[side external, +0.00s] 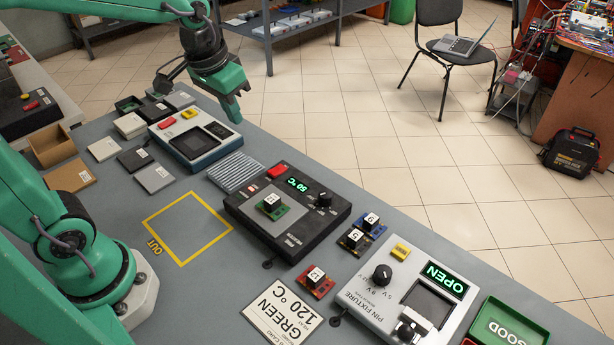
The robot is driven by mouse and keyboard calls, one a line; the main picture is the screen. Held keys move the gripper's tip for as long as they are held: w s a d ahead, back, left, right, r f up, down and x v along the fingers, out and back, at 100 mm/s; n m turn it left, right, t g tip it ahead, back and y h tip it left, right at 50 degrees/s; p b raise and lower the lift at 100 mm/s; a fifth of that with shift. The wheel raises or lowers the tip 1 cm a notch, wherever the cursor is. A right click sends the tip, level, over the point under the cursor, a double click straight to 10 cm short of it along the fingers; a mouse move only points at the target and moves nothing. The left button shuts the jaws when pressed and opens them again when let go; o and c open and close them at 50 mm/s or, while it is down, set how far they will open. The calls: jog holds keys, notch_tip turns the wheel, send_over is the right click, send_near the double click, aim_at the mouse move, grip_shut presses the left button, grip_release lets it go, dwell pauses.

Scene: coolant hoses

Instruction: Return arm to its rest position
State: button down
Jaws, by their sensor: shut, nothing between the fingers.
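My gripper (236,103) shows at the top left, in the air near the far edge of the grey workbench (200,285), beyond the white device with the dark screen (195,138). Its green fingers point down and look shut, with nothing held. My arm's base stands on the bench at the left, and part of the arm is outside the picture.
A black heater box reading 50°C (287,209) carries a green board (271,205). The pin fixture (405,302) reads OPEN, beside a green GOOD tray (508,326). The yellow OUT square (188,228) is empty.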

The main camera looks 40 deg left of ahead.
jog(key=s+r+t, duration=0.2)
jog(key=s, duration=0.9)
jog(key=shift+s+a+t, duration=0.15)
jog(key=shift+t, duration=0.25)
